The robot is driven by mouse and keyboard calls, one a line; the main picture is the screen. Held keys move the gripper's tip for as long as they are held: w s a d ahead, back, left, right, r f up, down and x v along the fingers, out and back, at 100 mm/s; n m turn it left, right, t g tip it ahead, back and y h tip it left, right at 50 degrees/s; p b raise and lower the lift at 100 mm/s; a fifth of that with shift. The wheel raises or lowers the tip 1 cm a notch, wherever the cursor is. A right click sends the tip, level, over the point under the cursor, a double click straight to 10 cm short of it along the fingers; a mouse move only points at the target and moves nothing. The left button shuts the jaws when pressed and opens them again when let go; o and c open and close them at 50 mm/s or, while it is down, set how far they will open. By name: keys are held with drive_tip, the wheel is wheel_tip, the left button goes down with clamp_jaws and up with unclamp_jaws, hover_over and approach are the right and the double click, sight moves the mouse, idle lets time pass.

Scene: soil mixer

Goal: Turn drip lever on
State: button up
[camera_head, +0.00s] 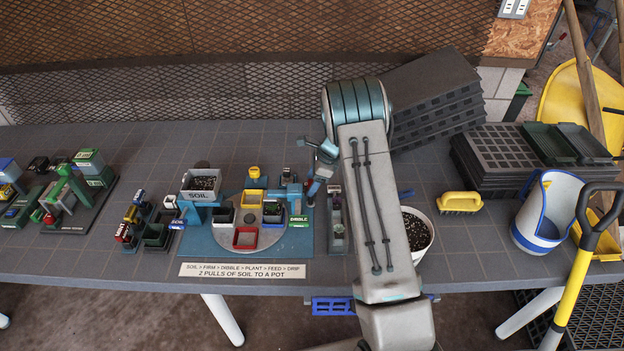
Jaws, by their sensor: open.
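The soil mixer station (285,245) is a blue base with a round grey turntable on the grey table. Small square pots in red, white, blue and black stand on the turntable. A grey hopper marked SOIL (201,185) stands at its left, and a blue post marked DIBBLE (298,219) at its right. My gripper (314,190) is small in view at the station's right edge, beside the DIBBLE post, open and seemingly empty. Its fingertips are hard to make out, and I cannot tell whether they touch anything. I cannot pick out the drip lever for certain; my arm hides part of the area.
A narrow tray (338,235) and a soil-filled white pot (417,232) flank my forearm. A yellow-handled brush (460,202), white-blue jug (545,212) and stacked black trays (490,160) are at right. Small machines (80,190) stand left. A sign (242,270) lies in front.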

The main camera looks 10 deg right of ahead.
drive_tip(key=c, duration=1)
drive_tip(key=shift+n, duration=0.3)
drive_tip(key=n+b, duration=0.1)
drive_tip(key=n+g+b, duration=0.1)
drive_tip(key=n, duration=0.1)
drive_tip(key=shift+w+f+g, duration=0.1)
drive_tip(key=shift+w+g, duration=0.1)
drive_tip(key=shift+g, duration=0.1)
drive_tip(key=n+b, duration=0.1)
drive_tip(key=n, duration=0.1)
drive_tip(key=n+g+b, duration=0.1)
drive_tip(key=n, duration=0.2)
drive_tip(key=shift+w+g+h, duration=0.1)
drive_tip(key=shift+g+h, duration=0.2)
drive_tip(key=n+g+h+b, duration=0.1)
drive_tip(key=n, duration=0.3)
drive_tip(key=shift+w+a+n, duration=0.1)
drive_tip(key=shift+n, duration=0.2)
drive_tip(key=n+h, duration=0.1)
drive_tip(key=n, duration=0.1)
drive_tip(key=n+g, duration=0.1)
drive_tip(key=n, duration=0.1)
drive_tip(key=shift+a+r+n+h+b, duration=0.1)
drive_tip(key=shift+r+n+h+b, duration=0.1)
drive_tip(key=shift+n+h+b, duration=0.15)
